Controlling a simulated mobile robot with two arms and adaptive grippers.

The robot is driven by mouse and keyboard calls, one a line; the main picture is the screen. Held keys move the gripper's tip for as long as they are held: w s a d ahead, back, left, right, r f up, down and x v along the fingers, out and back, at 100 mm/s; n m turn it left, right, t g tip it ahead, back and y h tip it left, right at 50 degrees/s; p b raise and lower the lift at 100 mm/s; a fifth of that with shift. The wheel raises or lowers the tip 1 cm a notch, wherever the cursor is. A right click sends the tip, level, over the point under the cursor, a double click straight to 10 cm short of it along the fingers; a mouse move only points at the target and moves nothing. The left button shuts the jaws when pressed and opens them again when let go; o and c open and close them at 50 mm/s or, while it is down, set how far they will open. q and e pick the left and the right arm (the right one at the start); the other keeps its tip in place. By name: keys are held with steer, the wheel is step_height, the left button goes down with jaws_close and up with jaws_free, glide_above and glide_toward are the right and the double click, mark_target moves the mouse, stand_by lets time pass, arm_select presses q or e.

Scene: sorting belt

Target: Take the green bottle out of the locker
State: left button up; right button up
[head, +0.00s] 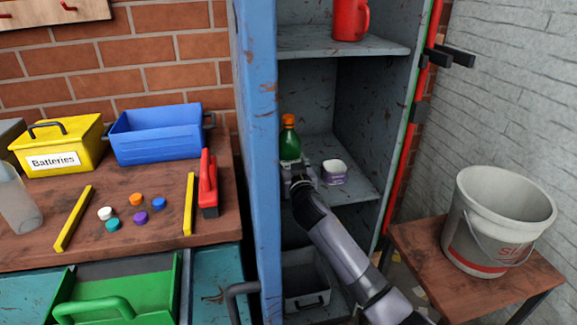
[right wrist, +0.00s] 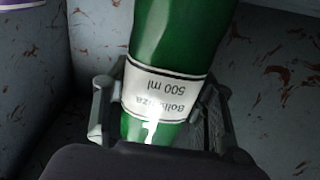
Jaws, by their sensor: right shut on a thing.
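The green bottle (head: 289,145) with an orange cap stands on the middle shelf of the open locker (head: 350,190). My right gripper (head: 299,178) reaches into the locker and is shut on the bottle's lower part. In the right wrist view the green bottle (right wrist: 180,40) shows its white label between the two fingers of my right gripper (right wrist: 160,105). The bottle's base is hidden behind the gripper. I cannot tell whether the bottle touches the shelf. My left gripper is not in view.
A white and purple tub (head: 334,173) sits just right of the bottle. A red jug (head: 350,20) stands on the shelf above. The blue locker door (head: 258,150) borders the left. A bucket (head: 497,225) stands on a stool at right. The workbench (head: 150,225) at left holds bins and caps.

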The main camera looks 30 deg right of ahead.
steer(key=shift+c, duration=1)
steer(key=shift+r, duration=0.15)
